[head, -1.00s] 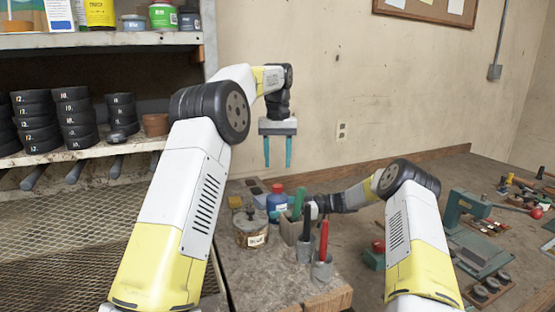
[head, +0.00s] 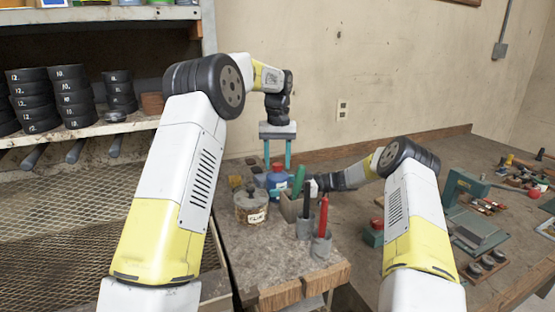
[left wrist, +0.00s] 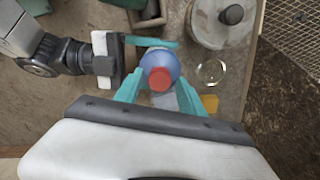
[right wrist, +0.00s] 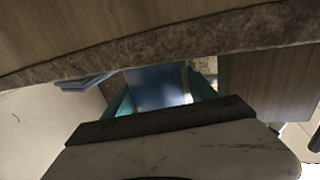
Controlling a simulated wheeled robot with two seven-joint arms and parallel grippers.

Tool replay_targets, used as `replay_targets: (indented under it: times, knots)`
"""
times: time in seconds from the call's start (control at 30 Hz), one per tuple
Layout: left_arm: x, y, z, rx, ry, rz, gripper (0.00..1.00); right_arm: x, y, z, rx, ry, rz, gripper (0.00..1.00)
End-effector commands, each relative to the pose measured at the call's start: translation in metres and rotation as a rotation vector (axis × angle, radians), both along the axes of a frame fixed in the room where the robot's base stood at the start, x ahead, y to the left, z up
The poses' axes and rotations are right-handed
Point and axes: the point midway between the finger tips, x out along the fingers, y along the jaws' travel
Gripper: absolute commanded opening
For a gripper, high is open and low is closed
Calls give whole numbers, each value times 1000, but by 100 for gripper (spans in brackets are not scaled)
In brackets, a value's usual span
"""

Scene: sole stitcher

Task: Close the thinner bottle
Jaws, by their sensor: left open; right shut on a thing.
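The thinner bottle (head: 277,180) is blue with a red cap (left wrist: 160,78) on its top. It stands upright on the bench, and whether the cap is tight cannot be told. My left gripper (head: 277,163) points straight down over the bottle, open, with its teal fingers on either side of the cap. My right gripper (right wrist: 160,92) reaches in from the right and is shut on the blue bottle body. In the head view its fingers are mostly hidden behind a small box and a green handle.
A round tin (head: 251,206) stands just left of the bottle. A small box (head: 290,207) with the green handle (head: 299,180) and cups holding a black tool (head: 306,205) and a red tool (head: 322,215) stand in front. A clear round dish (left wrist: 211,72) lies close by.

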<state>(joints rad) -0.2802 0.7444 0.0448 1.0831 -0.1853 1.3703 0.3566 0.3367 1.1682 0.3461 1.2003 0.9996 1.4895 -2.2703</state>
Motion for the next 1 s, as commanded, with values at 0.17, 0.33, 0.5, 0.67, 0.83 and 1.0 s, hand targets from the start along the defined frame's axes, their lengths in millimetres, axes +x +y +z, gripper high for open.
replay_targets:
  times: [0.17,0.33,0.5,0.67,0.83,1.0]
  knots:
    - [0,0,0,0,0,0,16,0,0,0,0,1,0,0]
    - [0,0,0,0,0,0,0,0,0,0,0,1,0,0]
    - [0,0,0,0,0,-6,0,0,0,0,0,1,0,0]
    - [0,0,0,0,0,-5,52,0,0,0,0,1,0,0]
    - [0,0,0,0,0,-5,54,0,0,0,0,1,0,0]
    - [0,0,2,0,-1,-5,54,0,0,0,0,1,0,0]
